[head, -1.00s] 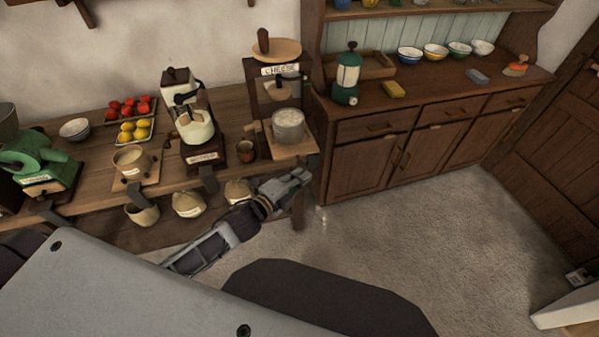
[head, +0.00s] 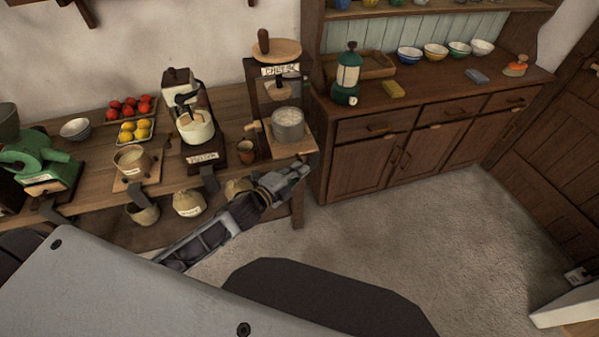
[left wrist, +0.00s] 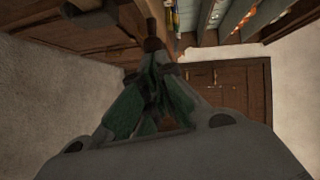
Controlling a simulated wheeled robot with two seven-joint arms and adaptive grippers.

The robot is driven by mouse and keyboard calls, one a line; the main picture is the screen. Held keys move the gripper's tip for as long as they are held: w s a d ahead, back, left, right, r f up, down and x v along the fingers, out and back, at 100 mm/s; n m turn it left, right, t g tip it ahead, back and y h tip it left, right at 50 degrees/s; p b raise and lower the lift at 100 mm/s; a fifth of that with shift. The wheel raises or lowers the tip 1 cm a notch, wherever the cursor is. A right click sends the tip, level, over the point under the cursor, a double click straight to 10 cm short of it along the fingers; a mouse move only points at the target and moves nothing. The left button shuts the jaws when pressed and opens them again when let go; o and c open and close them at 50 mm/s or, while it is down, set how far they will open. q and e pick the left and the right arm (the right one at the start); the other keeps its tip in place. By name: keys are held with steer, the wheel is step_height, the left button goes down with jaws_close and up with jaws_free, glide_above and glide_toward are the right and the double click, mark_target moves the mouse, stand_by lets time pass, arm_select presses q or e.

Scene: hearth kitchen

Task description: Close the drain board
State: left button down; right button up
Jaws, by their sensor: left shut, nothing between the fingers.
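The cheese press (head: 265,90), with a "CHEESE" label, stands at the right end of the wooden workbench. A pale wooden board, which looks like the drain board (head: 292,149), juts from its base toward the bench's front edge. A light metal pot (head: 288,126) stands on it. My left gripper (head: 302,169) is shut and empty, just in front of and below the board's front right corner. I cannot tell whether it touches the board. In the left wrist view the fingers (left wrist: 152,50) are together, and the board cannot be made out. My right gripper is not in view.
A small brown cup (head: 246,152) and a butter churn (head: 194,125) stand left of the press. A dark wooden cabinet (head: 365,170) is close on the right. Sacks (head: 189,203) sit on the lower shelf. The floor (head: 430,230) in front of the cabinet is clear.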

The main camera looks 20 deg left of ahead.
mark_target(291, 142)
arm_select(q)
steer(key=w+a, duration=0.1)
steer(key=w, duration=0.1)
steer(key=w+a, duration=0.1)
steer(key=w, duration=0.1)
steer(key=w+a+p, duration=0.1)
steer(key=w+a, duration=0.3)
steer(key=shift+w, duration=0.35)
steer(key=shift+w+a, duration=0.25)
steer(key=shift+w, duration=0.15)
steer(key=shift+r, duration=0.15)
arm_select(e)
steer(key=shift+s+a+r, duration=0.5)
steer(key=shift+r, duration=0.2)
arm_select(q)
steer(key=shift+a, duration=0.1)
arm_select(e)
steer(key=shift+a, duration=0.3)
arm_select(q)
steer(key=shift+s, duration=0.15)
